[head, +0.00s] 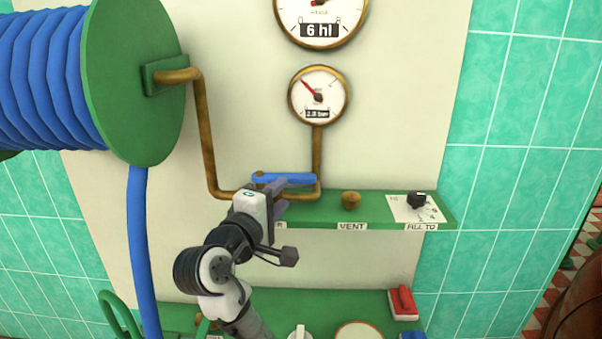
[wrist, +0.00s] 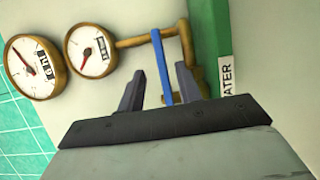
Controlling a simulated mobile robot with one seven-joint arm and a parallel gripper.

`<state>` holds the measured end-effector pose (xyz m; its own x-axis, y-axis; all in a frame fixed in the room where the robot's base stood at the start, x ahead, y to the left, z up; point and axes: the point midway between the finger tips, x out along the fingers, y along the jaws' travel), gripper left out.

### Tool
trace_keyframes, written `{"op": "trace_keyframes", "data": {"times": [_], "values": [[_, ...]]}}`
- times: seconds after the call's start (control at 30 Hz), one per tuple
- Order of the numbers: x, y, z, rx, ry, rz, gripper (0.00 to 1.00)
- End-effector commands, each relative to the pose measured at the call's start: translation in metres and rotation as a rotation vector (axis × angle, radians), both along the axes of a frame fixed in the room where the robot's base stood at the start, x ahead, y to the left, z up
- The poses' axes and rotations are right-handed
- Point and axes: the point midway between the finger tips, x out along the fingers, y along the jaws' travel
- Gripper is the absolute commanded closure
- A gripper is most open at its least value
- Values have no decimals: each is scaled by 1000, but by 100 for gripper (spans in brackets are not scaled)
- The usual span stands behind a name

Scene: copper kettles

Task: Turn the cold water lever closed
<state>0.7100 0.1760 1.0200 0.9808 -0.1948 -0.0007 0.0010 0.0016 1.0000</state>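The blue lever (head: 292,179) lies roughly level in the head view, along the short horizontal run of the copper pipe (head: 208,140) above the green shelf. In the wrist view the lever (wrist: 158,50) shows as a long blue bar. My gripper (head: 274,190) is at the lever, just in front of and below it. In the wrist view my gripper (wrist: 160,70) is open, with one finger on each side of the lever; I cannot tell whether either touches it. The label (wrist: 226,75) under the lever is partly hidden and reads "ATER" in the wrist view.
The green shelf (head: 310,212) carries a brass vent knob (head: 351,200) and a black dial knob (head: 416,199) to the right. Two round gauges (head: 319,95) hang above. A blue hose reel (head: 135,80) is at left. A lower green ledge (head: 270,302) holds a red switch (head: 403,301).

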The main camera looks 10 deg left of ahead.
Motion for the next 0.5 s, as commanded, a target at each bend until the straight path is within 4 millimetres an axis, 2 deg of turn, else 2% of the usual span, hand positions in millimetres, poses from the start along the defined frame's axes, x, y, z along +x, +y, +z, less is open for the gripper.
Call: {"op": "trace_keyframes", "data": {"times": [0.1,0.3,0.5], "values": [[27,-6,1,-2,1,-3,65],[67,-14,2,-1,0,-1,65],[93,-18,1,0,-1,2,65]]}}
